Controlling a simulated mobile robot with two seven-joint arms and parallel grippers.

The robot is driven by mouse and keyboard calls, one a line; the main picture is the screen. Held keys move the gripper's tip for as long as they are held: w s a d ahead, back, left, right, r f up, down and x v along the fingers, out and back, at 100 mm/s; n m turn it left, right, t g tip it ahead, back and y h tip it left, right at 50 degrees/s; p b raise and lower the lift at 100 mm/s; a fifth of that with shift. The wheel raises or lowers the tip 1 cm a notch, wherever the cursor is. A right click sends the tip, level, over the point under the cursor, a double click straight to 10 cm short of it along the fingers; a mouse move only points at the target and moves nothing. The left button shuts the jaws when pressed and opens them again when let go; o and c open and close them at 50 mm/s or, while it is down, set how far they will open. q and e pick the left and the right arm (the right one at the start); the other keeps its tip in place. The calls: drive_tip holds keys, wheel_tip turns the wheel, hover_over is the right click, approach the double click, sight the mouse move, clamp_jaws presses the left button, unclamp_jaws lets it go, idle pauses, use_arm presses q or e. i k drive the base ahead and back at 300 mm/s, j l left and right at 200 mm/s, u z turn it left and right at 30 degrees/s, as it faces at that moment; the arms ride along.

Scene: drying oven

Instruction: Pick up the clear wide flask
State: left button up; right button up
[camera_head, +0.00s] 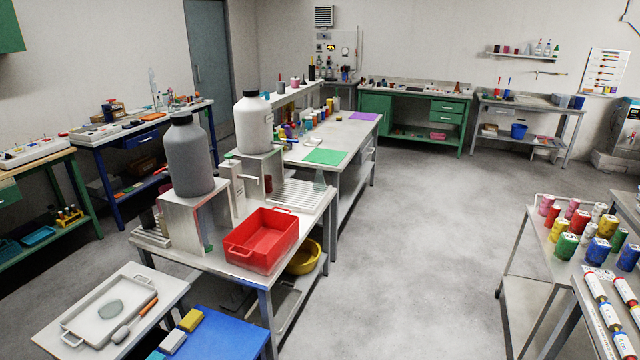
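A clear, cone-shaped flask (319,181) stands upright by the right back corner of the ribbed metal drainer, near the green mat (325,156). It is small and see-through here, so I cannot tell for sure that it is the wide one. A pale round glass piece (110,309) lies in a white tray (75,333) at the lower left; its shape is hard to read. Neither of my grippers is in view.
A red basin (262,238) stands on the metal bench in front of the ribbed drainer (297,196). Large grey (190,157) and white (253,122) bottles rise on stands to the left. Colourful cans fill a right-hand table (541,236). The floor (430,240) between is clear.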

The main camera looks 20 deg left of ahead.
sight(319, 185)
drive_tip(key=i+u, duration=0.1)
drive_tip(key=u, duration=0.6)
drive_tip(key=i+l+u, duration=0.3)
drive_tip(key=i+u, duration=0.15)
drive_tip(key=i+l+u, duration=0.65)
drive_tip(key=i+l, duration=0.15)
drive_tip(key=l, duration=0.3)
drive_tip(key=i+l+u, duration=0.1)
drive_tip(key=l, duration=0.25)
drive_tip(key=i+l, duration=0.2)
drive_tip(key=l, duration=0.15)
drive_tip(key=i+l, duration=0.2)
drive_tip(key=l, duration=0.2)
drive_tip(key=i+l, duration=0.15)
drive_tip(key=l, duration=0.2)
drive_tip(key=i+l, duration=0.2)
drive_tip(key=l, duration=0.15)
drive_tip(key=i+l, duration=0.2)
drive_tip(key=l, duration=0.2)
drive_tip(key=i+l+u, duration=0.1)
drive_tip(key=l, duration=0.25)
drive_tip(key=i+l, duration=0.25)
drive_tip(key=l, duration=0.15)
